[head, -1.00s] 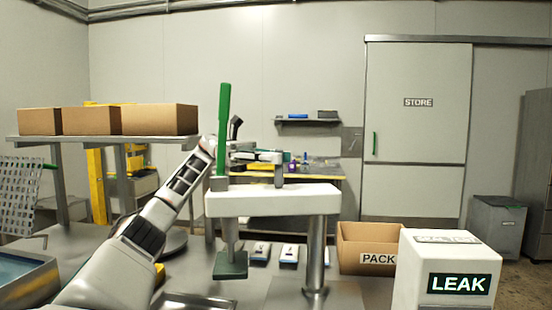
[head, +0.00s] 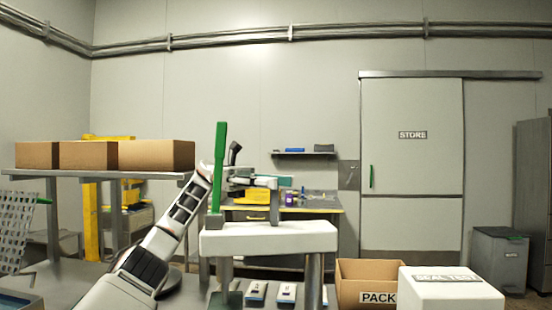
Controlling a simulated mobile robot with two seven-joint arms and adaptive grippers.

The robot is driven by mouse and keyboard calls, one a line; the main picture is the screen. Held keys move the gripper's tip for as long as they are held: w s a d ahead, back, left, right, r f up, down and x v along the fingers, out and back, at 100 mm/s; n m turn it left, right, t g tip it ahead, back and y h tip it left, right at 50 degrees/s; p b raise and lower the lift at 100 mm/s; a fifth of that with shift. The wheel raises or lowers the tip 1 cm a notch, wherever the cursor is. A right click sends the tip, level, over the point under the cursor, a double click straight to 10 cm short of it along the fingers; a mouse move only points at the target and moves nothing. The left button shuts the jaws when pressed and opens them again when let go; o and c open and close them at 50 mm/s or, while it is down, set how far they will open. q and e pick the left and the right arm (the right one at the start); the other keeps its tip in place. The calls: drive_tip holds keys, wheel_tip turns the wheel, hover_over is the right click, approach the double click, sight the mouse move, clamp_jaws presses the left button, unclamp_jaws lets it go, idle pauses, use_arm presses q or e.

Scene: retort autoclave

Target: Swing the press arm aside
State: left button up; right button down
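The press arm (head: 285,238) is a white horizontal beam on a steel column (head: 314,283). A tall green lever (head: 217,165) stands upright at its left end, and a short grey post (head: 274,210) rises from its top. A dark green press foot (head: 225,299) hangs below the left end, partly cut off by the frame. My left gripper (head: 262,183) is just above the beam, right of the lever and close to the grey post. I cannot tell whether it touches the post or how its fingers stand. My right gripper is not in view.
Several small packs (head: 257,292) lie on the bench under the beam. An open PACK carton (head: 378,297) and a white box (head: 450,287) stand at right. A shelf (head: 100,173) with brown cartons is at left. A workbench (head: 300,205) stands behind.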

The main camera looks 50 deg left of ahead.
use_arm(q)
drive_tip(key=shift+w+d+r, duration=0.1)
drive_tip(key=shift+w+r, duration=0.05)
drive_tip(key=shift+r, duration=3.25)
